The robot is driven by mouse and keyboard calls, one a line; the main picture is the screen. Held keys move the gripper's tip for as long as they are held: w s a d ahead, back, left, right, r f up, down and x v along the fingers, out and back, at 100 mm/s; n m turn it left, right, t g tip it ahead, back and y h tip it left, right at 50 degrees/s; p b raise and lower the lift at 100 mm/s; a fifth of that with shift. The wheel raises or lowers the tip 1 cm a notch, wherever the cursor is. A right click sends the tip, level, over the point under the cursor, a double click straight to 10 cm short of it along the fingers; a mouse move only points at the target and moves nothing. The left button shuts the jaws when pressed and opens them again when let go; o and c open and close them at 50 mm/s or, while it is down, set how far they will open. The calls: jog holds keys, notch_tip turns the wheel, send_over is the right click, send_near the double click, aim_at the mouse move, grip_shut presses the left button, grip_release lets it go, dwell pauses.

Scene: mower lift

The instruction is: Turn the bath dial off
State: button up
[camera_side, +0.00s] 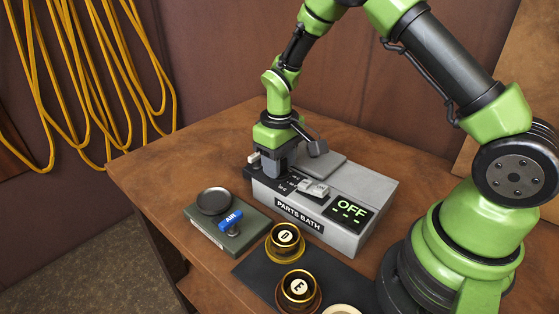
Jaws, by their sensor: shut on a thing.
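The parts bath (364,187) is a grey box on the wooden bench, labelled PARTS BATH on its front. Its display (350,209) reads OFF in green. My gripper (281,168) points down at the left end of the bath's top, beside white dial markings on a black panel (288,184). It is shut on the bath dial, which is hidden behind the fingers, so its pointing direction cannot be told.
A small silver piece (314,188) sits on the bath top. In front are a green box (210,238) with a blue AIR handle (231,222) and black disc (213,201), and brass cups marked D (285,242) and E (298,289) on a dark mat (257,276).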

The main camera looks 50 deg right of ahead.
jog(key=o, duration=0.9)
notch_tip(320, 180, up, 10)
dwell(0.4)
jog(key=shift+r, duration=6.75)
jog(key=s+d, duration=0.2)
jog(key=d, duration=0.3)
jog(key=s+d, duration=0.2)
jog(key=d, duration=0.3)
jog(key=s+d, duration=0.3)
jog(key=d, duration=0.2)
jog(key=shift+d, duration=0.35)
